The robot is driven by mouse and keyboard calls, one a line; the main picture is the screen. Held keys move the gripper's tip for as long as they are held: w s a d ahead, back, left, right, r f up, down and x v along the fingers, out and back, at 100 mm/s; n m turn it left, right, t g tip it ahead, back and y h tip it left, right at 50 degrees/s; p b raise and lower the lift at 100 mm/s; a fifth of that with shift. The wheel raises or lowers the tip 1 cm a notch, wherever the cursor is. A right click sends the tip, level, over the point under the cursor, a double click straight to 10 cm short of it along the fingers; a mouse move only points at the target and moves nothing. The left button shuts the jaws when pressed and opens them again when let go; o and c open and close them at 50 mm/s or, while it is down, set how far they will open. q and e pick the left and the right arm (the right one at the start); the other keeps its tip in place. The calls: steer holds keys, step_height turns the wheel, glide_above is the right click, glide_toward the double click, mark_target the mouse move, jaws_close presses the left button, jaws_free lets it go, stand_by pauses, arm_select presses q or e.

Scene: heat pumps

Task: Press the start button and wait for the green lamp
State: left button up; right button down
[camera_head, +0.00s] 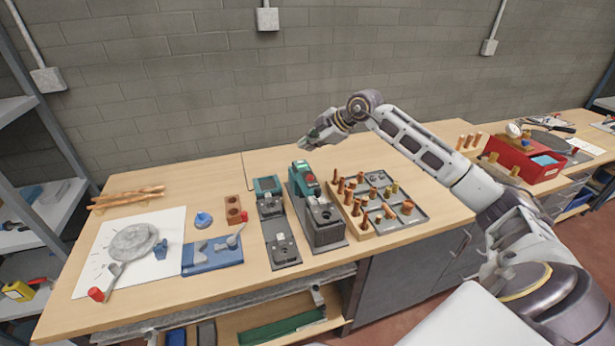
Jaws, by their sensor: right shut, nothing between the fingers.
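A grey bench machine with a teal head (302,172) stands near the middle of the bench. A small red spot shows on its head; I cannot tell at this size whether it is a button or a lamp. A lower grey unit with a teal part (267,184) stands to its left. No lit green lamp can be made out. My right gripper (304,146) is shut and empty, above and behind the teal head and apart from it in the picture. My left gripper is not in view.
A grey sectioned tray (424,214) with copper fittings lies to the machine's right. A blue tray (212,262), a white sheet (88,271) and copper pipes (127,199) lie left. A red box (521,165) stands far right. The wooden bench (213,179) is clear at the back.

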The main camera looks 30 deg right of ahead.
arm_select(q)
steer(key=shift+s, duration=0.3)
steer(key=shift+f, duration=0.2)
